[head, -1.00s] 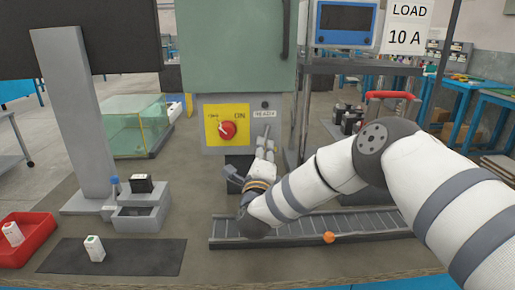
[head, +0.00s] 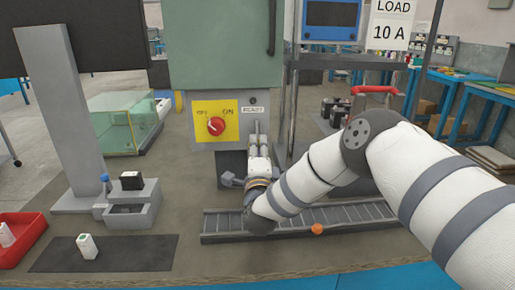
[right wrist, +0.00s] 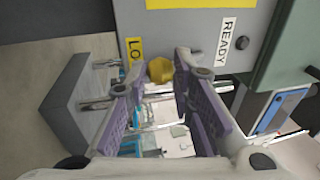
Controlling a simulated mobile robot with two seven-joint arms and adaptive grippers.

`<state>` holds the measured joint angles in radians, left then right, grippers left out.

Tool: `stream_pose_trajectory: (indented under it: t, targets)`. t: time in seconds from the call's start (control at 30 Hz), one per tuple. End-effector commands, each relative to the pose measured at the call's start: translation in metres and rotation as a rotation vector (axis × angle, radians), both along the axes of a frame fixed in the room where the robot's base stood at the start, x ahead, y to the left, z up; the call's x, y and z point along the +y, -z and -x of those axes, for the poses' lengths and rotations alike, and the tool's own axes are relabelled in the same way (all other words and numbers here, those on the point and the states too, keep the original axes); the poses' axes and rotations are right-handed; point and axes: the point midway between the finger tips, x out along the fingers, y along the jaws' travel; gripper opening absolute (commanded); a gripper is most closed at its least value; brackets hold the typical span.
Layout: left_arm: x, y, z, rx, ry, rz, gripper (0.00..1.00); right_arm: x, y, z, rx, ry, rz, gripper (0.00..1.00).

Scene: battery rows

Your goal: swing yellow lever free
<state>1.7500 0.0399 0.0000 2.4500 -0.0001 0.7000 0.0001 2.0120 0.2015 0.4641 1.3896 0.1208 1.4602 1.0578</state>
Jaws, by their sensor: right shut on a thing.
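The yellow lever (right wrist: 160,69) shows as a rounded yellow knob in the right wrist view, beside a partly covered yellow label (right wrist: 134,48). My right gripper (right wrist: 160,82) has its two purple-padded fingers on either side of the knob and is shut on it. The rest of the lever is hidden. In the head view my right gripper (head: 258,138) reaches up in front of the grey cabinet's lower part, under the READY label (head: 253,110), and hides the lever there. My left gripper is not in view.
A red rotary switch (head: 216,126) on a yellow OFF/ON plate is left of my gripper. A roller track (head: 350,216) with an orange ball (head: 317,229) lies under my right arm. A red tray (head: 30,240), a dark mat (head: 140,252) and a grey holder (head: 145,208) are at left.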

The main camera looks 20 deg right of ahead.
Motion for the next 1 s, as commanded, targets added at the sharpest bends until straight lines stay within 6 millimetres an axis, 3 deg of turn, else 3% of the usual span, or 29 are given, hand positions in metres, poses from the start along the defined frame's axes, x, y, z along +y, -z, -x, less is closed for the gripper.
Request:
stream_pose_trajectory:
  t: [0.17,0.2,0.57,1.0]
  targets:
    - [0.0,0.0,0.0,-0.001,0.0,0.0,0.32,-0.001,-0.001,0.0,-0.003,0.003,0.0,0.0]
    - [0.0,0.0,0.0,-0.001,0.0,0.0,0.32,-0.001,-0.001,0.0,-0.003,0.003,0.0,0.31]
    - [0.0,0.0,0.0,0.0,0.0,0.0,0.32,0.002,0.001,0.005,0.001,0.0,-0.001,0.32]
    - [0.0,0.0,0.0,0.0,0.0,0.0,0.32,0.035,0.021,0.099,0.001,0.0,-0.001,0.32]
